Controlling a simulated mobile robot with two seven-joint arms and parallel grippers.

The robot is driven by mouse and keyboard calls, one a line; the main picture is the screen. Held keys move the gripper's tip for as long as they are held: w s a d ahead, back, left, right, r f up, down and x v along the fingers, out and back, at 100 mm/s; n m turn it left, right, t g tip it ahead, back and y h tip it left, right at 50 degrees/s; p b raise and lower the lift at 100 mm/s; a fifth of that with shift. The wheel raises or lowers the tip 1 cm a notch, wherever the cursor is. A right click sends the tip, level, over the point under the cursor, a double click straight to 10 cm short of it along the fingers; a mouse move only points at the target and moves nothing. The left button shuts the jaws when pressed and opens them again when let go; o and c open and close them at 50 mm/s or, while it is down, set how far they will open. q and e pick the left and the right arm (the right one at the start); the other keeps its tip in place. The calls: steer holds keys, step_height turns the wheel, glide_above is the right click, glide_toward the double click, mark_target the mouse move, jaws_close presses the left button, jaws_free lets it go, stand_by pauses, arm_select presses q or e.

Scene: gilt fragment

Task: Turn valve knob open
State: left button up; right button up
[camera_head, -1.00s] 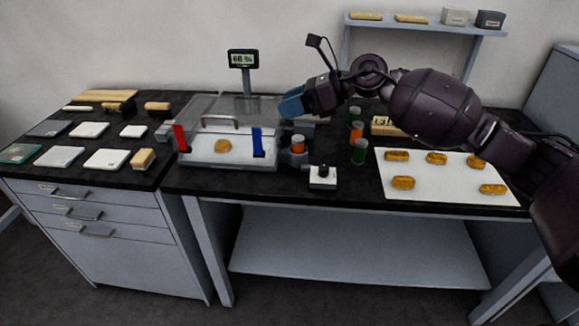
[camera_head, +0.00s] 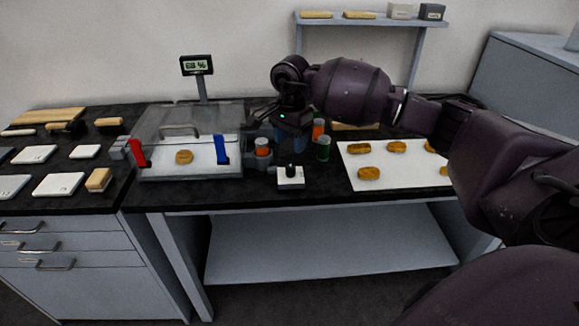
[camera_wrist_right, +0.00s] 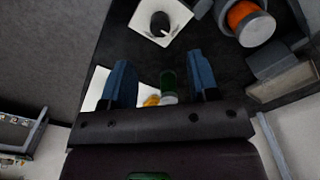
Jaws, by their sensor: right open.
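The valve knob (camera_head: 290,170) is a small black knob on a white square base (camera_head: 290,182) near the table's front edge, right of the clear-lidded chamber (camera_head: 190,133). In the right wrist view the black knob (camera_wrist_right: 160,22) sits on its white base, beyond the fingertips. My right gripper (camera_head: 289,138) points downward behind the knob in the head view, partly hidden by its own wrist. In the right wrist view its two blue fingers (camera_wrist_right: 161,75) are apart, with nothing held between them. It is apart from the knob. My left gripper is not in view.
An orange-filled jar (camera_head: 262,147) stands left of the knob, with a green jar (camera_head: 323,148) and an orange jar (camera_head: 318,128) to the right. A white tray (camera_head: 400,180) with brown pieces lies further right. A display (camera_head: 196,65) stands behind the chamber.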

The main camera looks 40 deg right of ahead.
mark_target(291, 167)
step_height(291, 167, down, 8)
steer(key=shift+r, duration=0.1)
steer(key=shift+f, duration=0.45)
steer(key=c, duration=0.9)
